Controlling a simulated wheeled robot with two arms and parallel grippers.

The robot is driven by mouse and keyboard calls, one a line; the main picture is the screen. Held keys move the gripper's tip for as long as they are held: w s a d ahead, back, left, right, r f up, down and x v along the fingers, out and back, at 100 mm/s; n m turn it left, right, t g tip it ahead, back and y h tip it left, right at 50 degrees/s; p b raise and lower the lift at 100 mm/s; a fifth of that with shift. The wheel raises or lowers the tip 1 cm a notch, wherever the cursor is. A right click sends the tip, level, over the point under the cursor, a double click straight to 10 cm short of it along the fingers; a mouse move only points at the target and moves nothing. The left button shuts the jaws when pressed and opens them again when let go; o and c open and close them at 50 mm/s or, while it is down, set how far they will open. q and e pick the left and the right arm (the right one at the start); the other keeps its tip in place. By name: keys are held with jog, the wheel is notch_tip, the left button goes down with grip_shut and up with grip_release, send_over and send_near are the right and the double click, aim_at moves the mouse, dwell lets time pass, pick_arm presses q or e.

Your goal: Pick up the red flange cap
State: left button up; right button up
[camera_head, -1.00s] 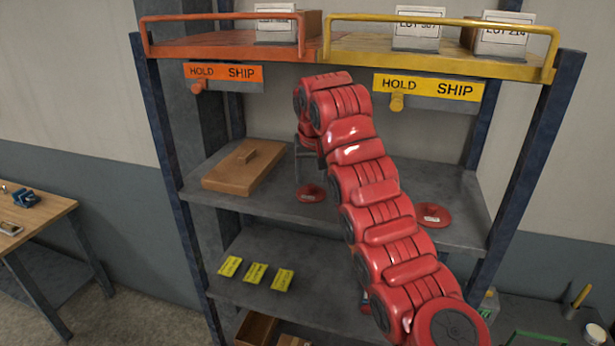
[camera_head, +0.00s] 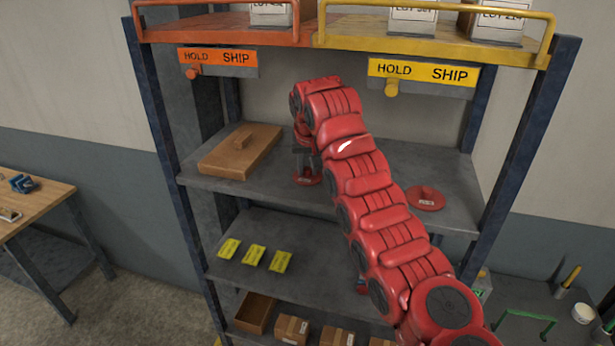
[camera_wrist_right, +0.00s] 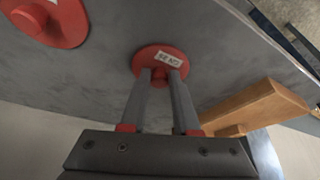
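A red flange cap (camera_head: 307,181) with a white label lies on the grey middle shelf. It also shows in the right wrist view (camera_wrist_right: 148,54), with its small central knob toward my fingers. My right gripper (camera_head: 303,165) points down over this cap. In the right wrist view its two grey fingers (camera_wrist_right: 160,76) stand apart on either side of the knob, with the tips close to it. Firm contact does not show. A second red flange cap (camera_head: 425,198) lies farther right on the same shelf, and at the upper left of the right wrist view (camera_wrist_right: 62,22). My left gripper is not visible.
A brown wooden block with a handle (camera_head: 240,152) lies left of the cap. Blue posts (camera_head: 522,140) bound the shelf unit. Yellow tags (camera_head: 254,255) lie on the shelf below. Boxed lots stand on the yellow-railed top tray (camera_head: 436,62). Bare shelf lies between the caps.

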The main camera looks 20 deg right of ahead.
jog(key=shift+w+f, duration=0.1)
jog(key=shift+w, duration=0.05)
grip_shut()
